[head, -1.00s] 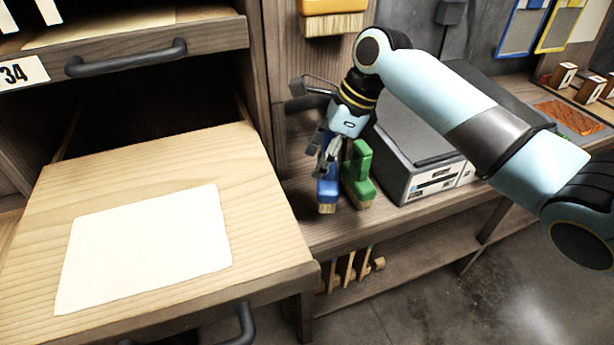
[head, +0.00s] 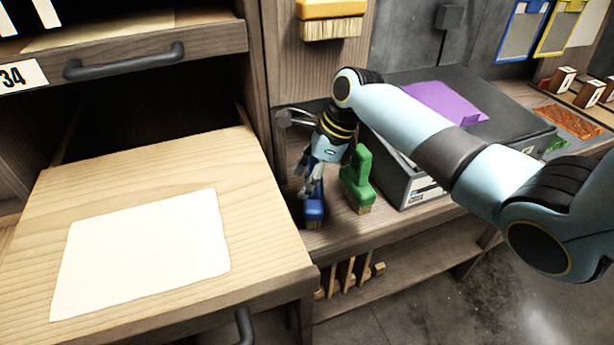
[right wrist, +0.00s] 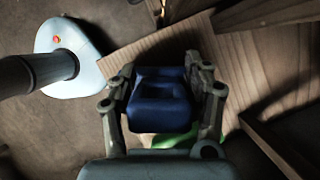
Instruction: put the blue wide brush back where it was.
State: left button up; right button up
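The blue wide brush (head: 314,209) is at the left end of the bench in the head view, bristles down, next to the green brush (head: 357,180). My right gripper (head: 310,185) is over it from above, with fingers on either side of its handle. In the right wrist view the blue brush (right wrist: 162,98) sits between both fingers of my right gripper (right wrist: 165,100), which appear closed on it. Whether the bristles touch the bench cannot be told. My left gripper is not in view.
A grey box-like device (head: 415,185) with a purple sheet (head: 440,100) on top stands right of the green brush. An open drawer with a white sheet (head: 140,255) is at left. A yellow brush (head: 332,20) hangs on the post above. The bench (head: 345,232) is bare in front.

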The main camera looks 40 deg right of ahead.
jog(key=shift+o, duration=1.4)
jog(key=shift+r, duration=0.1)
jog(key=v, duration=1.2)
jog(key=shift+p, duration=0.4)
jog(key=shift+a, duration=0.1)
